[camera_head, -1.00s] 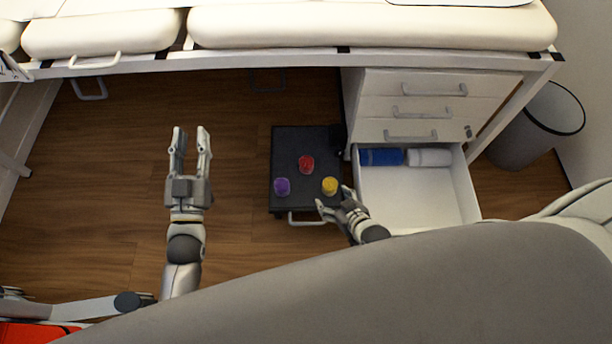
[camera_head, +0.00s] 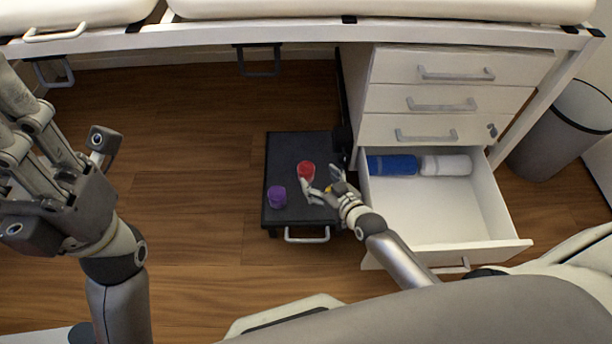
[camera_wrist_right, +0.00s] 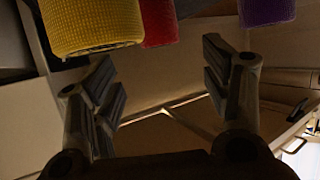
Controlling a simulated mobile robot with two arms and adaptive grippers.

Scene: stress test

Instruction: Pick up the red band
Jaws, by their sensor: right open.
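The red band (camera_head: 306,169) is a small roll standing on the black step-like platform (camera_head: 283,146). The purple band (camera_head: 277,197) stands to its lower left. The yellow band (camera_head: 329,188) is mostly hidden by my right gripper (camera_head: 320,181) in the head view. That gripper is open, with its fingers close to the red band; contact cannot be told. In the right wrist view the yellow band (camera_wrist_right: 92,22), red band (camera_wrist_right: 158,22) and purple band (camera_wrist_right: 266,10) show at the top, beyond the spread, empty fingers (camera_wrist_right: 165,85). My left gripper (camera_head: 65,120) is open and empty at the left.
A white cabinet with an open drawer (camera_head: 430,215) stands right of the platform; a blue roll (camera_head: 392,165) and a white roll (camera_head: 446,165) lie inside. A grey bin (camera_head: 550,140) is at far right. Bare wooden floor (camera_head: 195,170) lies left of the platform.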

